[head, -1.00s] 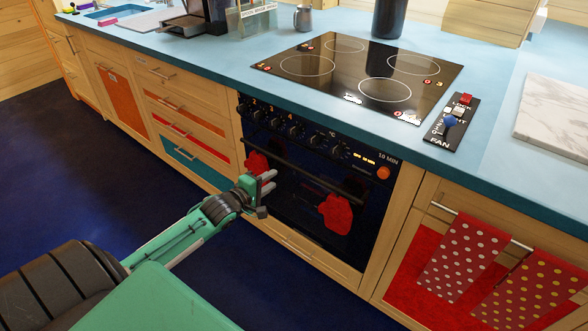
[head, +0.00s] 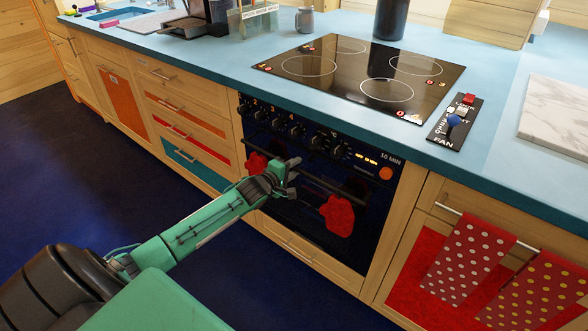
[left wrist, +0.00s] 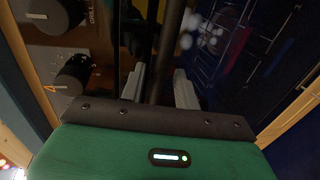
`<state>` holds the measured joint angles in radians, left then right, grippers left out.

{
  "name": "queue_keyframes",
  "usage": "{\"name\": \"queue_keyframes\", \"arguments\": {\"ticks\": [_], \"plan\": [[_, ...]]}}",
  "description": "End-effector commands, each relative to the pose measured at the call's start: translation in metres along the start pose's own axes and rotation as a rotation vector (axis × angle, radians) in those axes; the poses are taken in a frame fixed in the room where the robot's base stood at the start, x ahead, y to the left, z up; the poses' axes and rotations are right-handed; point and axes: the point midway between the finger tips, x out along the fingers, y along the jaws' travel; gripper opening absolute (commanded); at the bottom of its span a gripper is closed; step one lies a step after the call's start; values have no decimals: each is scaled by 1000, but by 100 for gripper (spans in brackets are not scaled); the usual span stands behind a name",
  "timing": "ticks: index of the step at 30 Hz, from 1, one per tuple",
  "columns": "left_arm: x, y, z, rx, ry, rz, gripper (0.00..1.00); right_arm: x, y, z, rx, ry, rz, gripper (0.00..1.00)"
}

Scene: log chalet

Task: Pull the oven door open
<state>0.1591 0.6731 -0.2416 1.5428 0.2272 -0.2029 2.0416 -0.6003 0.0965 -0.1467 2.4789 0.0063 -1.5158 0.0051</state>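The oven (head: 310,215) has a dark glass front, and its door is shut flush with the cabinets. A dark bar handle (head: 335,188) runs across the top of the door, below the knobs. My left gripper (head: 292,168) is at the handle, near its middle. In the left wrist view the handle bar (left wrist: 163,50) runs between the two grey fingers of my left gripper (left wrist: 160,90). The fingers are apart, with a gap showing beside the bar. Whether either finger touches it is hard to tell. My right gripper is not in view.
A row of knobs (head: 296,132) sits just above the handle. Red mitt-shaped patches (head: 338,215) show on the oven front. The cooktop (head: 360,75) is above. Dotted towels (head: 468,258) hang at the right. The dark blue floor (head: 70,170) is clear at the left.

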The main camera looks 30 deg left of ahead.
Motion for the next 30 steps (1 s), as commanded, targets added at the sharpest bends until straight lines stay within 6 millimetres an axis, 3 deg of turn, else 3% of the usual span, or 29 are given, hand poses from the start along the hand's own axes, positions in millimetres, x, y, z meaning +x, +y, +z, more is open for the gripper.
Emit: {"name": "queue_keyframes", "arguments": {"ticks": [10, 15, 24, 30], "plan": [[2, 1, 0, 0, 0, 1, 32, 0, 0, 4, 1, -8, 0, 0], [2, 0, 0, 0, 0, 1, 0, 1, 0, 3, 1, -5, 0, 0], [0, -2, 0, -1, 0, 3, 0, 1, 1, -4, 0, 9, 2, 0], [-12, -9, 1, -3, 0, 32, 0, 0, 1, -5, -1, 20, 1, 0]]}}
